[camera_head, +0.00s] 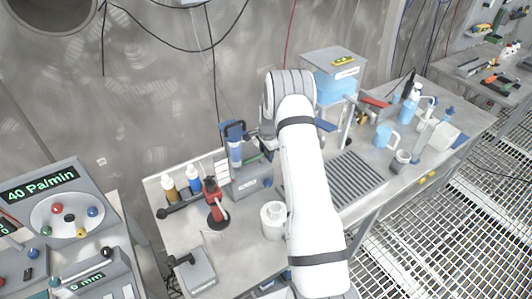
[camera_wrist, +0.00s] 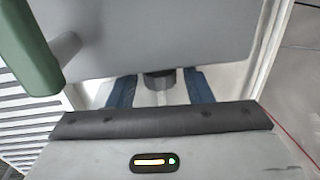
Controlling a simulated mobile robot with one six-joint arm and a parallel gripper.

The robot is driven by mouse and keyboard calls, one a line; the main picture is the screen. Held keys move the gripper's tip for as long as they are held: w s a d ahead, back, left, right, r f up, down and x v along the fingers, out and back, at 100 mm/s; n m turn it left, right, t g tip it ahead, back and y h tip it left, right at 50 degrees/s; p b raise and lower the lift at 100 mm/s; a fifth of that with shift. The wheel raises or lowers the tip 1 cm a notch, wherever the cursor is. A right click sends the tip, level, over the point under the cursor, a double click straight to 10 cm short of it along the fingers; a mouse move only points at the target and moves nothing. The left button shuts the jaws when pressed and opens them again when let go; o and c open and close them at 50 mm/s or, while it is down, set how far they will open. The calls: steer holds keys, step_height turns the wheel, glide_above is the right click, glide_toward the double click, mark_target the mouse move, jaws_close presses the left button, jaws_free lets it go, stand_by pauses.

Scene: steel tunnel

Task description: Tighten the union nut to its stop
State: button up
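A short dark round collar (camera_wrist: 159,80), which looks like the union nut, shows between the fingertips under a grey block (camera_wrist: 150,38). A pale stem shows below the collar. Slim gaps seem to separate the collar from each finger, so the fingers look open around it; contact is not visible. In the head view, my white arm covers this part of the bench, and the nut and fingertips cannot be made out.
A green handle (camera_wrist: 27,50) is close at the left of the wrist view. Near my wrist stands a blue-topped cylinder (camera_head: 235,150). A red-handled tool (camera_head: 213,198), small bottles (camera_head: 193,178) and a white round container (camera_head: 273,219) crowd the bench. A clear blue-filled tank (camera_head: 334,85) stands behind.

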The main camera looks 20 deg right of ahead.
steer(key=c, duration=0.8)
steer(key=shift+w+f+g+b, duration=0.1)
steer(key=shift+f+g+b, duration=0.05)
steer(key=shift+g+b, duration=0.35)
steer(key=shift+r, duration=0.2)
steer(key=o, duration=1)
steer(key=shift+g, duration=0.3)
step_height(320, 180, up, 8)
steer(key=b, duration=0.2)
steer(key=shift+w+f+b, duration=0.1)
steer(key=shift+b, duration=0.2)
